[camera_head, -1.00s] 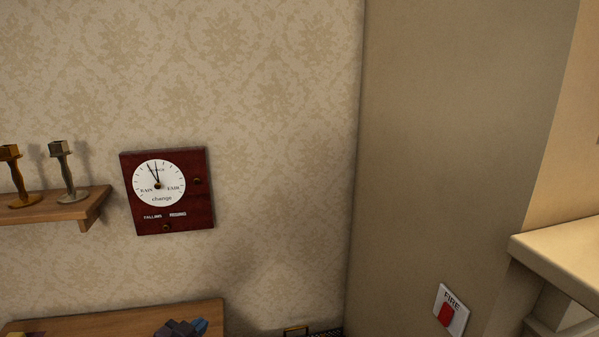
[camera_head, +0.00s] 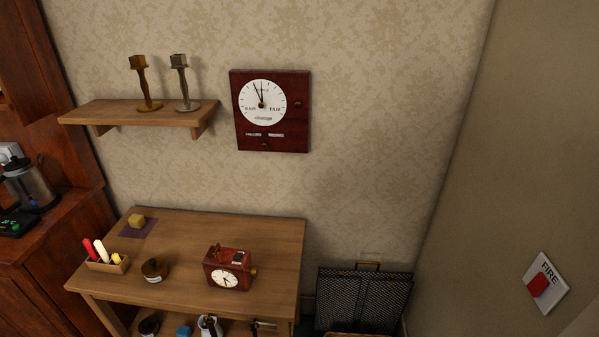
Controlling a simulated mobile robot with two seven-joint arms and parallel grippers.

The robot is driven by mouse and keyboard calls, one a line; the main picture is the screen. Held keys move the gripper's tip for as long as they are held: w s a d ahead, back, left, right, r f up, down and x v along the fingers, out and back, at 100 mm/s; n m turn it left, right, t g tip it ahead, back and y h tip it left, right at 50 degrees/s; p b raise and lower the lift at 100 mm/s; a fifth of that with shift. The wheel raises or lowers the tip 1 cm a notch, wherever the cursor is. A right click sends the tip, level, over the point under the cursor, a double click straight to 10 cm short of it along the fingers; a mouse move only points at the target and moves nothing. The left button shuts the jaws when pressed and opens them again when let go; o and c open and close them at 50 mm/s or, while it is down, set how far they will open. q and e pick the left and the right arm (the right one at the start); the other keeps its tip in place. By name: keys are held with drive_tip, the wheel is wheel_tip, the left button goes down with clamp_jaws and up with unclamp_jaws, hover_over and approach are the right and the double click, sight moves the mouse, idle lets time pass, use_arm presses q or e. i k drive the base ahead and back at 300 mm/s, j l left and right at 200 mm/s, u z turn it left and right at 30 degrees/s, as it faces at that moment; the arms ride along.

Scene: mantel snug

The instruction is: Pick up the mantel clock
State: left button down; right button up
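The mantel clock (camera_head: 229,270) is a small red-brown case with a white round dial on its front and a brass knob on its right side. It stands upright on the wooden table (camera_head: 267,227), right of the middle of the tabletop. A larger dark-red wall instrument (camera_head: 271,111) with a white dial marked "change", "rain" and "fair" hangs above on the wallpaper. Neither of my grippers is in view.
A round dark pot (camera_head: 155,270) and a wooden holder (camera_head: 107,264) with coloured sticks stand left of the clock. A wall shelf (camera_head: 140,112) holds two candlesticks. A black mesh screen (camera_head: 363,298) stands right of the table.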

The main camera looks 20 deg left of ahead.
sight(222, 271)
drive_tip(key=k+j+u, duration=0.1)
drive_tip(key=u, duration=0.35)
drive_tip(key=k+j+u, duration=0.2)
drive_tip(key=u, duration=0.25)
